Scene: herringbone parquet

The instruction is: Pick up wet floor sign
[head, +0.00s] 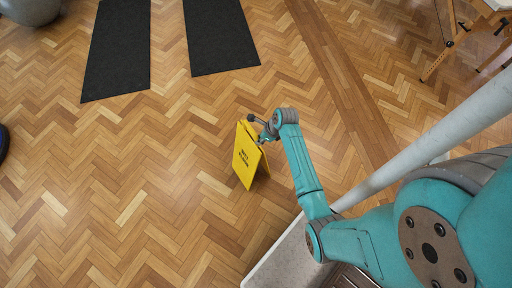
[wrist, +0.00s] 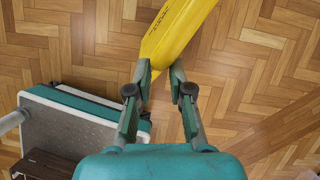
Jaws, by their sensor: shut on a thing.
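The yellow wet floor sign (head: 246,158) is upright on the parquet in the middle of the head view, its two panels spread apart, with dark lettering on the facing panel. My gripper (head: 259,129) is at its top edge, reaching in from the right. In the wrist view the sign (wrist: 178,32) runs from the top down between the fingers of my gripper (wrist: 162,72). The gripper is shut on the sign's upper part. The fingers hide part of that edge. I cannot tell whether the sign's feet touch the floor.
Two dark mats (head: 118,50) (head: 221,37) lie at the top. A grey ball (head: 30,11) sits at the top left, and a dark blue round thing (head: 2,142) at the left edge. Wooden legs (head: 437,66) stand at the top right. The floor around the sign is clear.

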